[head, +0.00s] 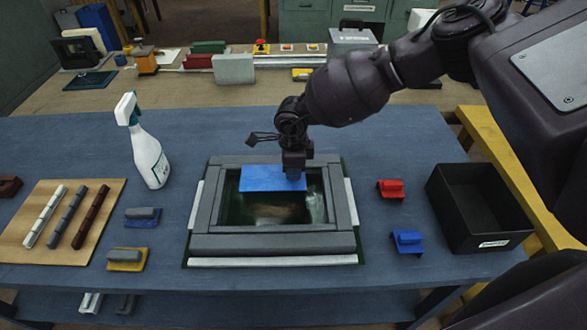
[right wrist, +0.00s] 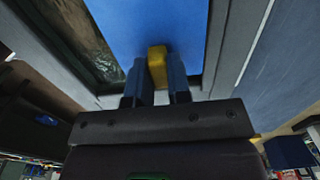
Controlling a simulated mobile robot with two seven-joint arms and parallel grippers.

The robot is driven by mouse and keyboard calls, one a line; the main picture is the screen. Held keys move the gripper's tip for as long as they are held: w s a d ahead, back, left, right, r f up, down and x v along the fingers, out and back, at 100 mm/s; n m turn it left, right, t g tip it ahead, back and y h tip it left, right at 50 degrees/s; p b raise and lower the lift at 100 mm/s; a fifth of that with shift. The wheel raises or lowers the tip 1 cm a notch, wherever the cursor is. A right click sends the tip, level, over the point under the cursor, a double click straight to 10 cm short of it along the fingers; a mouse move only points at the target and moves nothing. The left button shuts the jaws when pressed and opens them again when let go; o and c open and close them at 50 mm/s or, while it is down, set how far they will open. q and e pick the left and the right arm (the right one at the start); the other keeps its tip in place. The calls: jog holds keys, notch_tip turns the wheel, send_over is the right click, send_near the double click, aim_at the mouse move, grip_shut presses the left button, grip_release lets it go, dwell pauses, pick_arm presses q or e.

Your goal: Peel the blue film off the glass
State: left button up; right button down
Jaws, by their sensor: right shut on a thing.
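A grey frame (head: 204,222) lies on the blue table with a dark, reflective glass pane (head: 240,207) inside it. The blue film (head: 262,178) covers the back part of the opening; the front part of the glass is bare. My right gripper (head: 294,176) is over the film's back right area. In the right wrist view, the gripper (right wrist: 157,78) is shut on a yellow tab (right wrist: 157,62) at the edge of the blue film (right wrist: 150,25). I cannot tell how far the film is lifted off the glass. My left gripper is not in view.
A black bin (head: 480,210) stands right of the frame, with red (head: 391,188) and blue (head: 407,241) blocks between. A spray bottle (head: 146,145) stands at left. A wooden board (head: 55,225) with strips and two handled pads (head: 127,259) lie left of the frame.

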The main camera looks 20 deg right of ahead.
jog(key=shift+r+p, duration=0.55)
jog(key=shift+r, duration=0.25)
jog(key=shift+r+p, duration=0.4)
jog(key=shift+r, duration=0.25)
jog(key=shift+r, duration=0.4)
jog(key=shift+r+p, duration=0.15)
jog(key=shift+p, duration=0.2)
